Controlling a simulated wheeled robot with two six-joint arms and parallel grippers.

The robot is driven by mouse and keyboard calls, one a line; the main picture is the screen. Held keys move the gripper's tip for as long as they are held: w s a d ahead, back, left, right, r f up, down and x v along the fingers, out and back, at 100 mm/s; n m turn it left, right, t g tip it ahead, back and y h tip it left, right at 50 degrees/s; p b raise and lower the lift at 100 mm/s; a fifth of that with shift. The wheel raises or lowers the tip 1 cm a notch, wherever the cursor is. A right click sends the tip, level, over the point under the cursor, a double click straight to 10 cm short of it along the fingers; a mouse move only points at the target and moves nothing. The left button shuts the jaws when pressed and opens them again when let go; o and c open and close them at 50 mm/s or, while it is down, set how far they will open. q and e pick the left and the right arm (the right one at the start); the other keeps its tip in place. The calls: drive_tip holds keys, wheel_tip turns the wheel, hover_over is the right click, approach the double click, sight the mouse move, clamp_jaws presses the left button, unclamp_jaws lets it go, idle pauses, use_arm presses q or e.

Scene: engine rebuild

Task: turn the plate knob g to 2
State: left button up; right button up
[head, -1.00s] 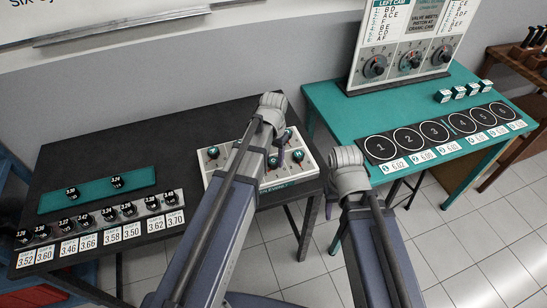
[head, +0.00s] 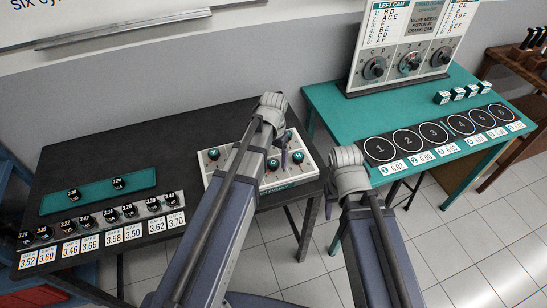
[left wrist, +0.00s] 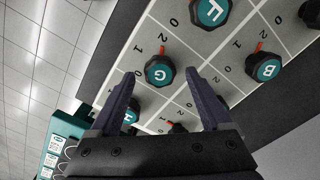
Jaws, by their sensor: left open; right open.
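The white knob plate (head: 210,180) lies on the black table, partly hidden by my left arm. In the left wrist view, knob G (left wrist: 160,72) is a dark knob with a teal cap and an orange pointer on the upper side of the picture. Small numerals surround it; which one the pointer meets is hard to tell. My left gripper (left wrist: 160,75) is open, with one fingertip on each side of knob G; contact cannot be told. It also shows over the plate in the head view (head: 284,158). My right gripper (head: 331,195) is largely hidden behind its wrist, off the plate.
Knobs L (left wrist: 212,11) and B (left wrist: 266,68) are near knob G, and another teal-capped knob (left wrist: 130,116) is beside the left finger. Labelled black parts (head: 112,215) line the black table's front. A green table (head: 320,100) with numbered rings stands right.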

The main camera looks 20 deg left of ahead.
sight(274, 162)
use_arm(q)
wheel_tip(274, 162, up, 7)
drive_tip(key=p, duration=0.6)
drive_tip(key=shift+f, duration=0.1)
drive_tip(key=s+d+f+b, duration=0.2)
drive_tip(key=s+d, duration=0.3)
drive_tip(key=s, duration=0.2)
drive_tip(key=s+d+f+y+b, duration=0.1)
drive_tip(key=s+d+f+b, duration=0.1)
drive_tip(key=s+d, duration=0.3)
drive_tip(key=s, duration=0.2)
drive_tip(key=shift+s+d+m, duration=0.25)
drive_tip(key=shift+s+m, duration=0.1)
drive_tip(key=shift+m, duration=0.05)
drive_tip(key=shift+w, duration=0.1)
idle(0.8)
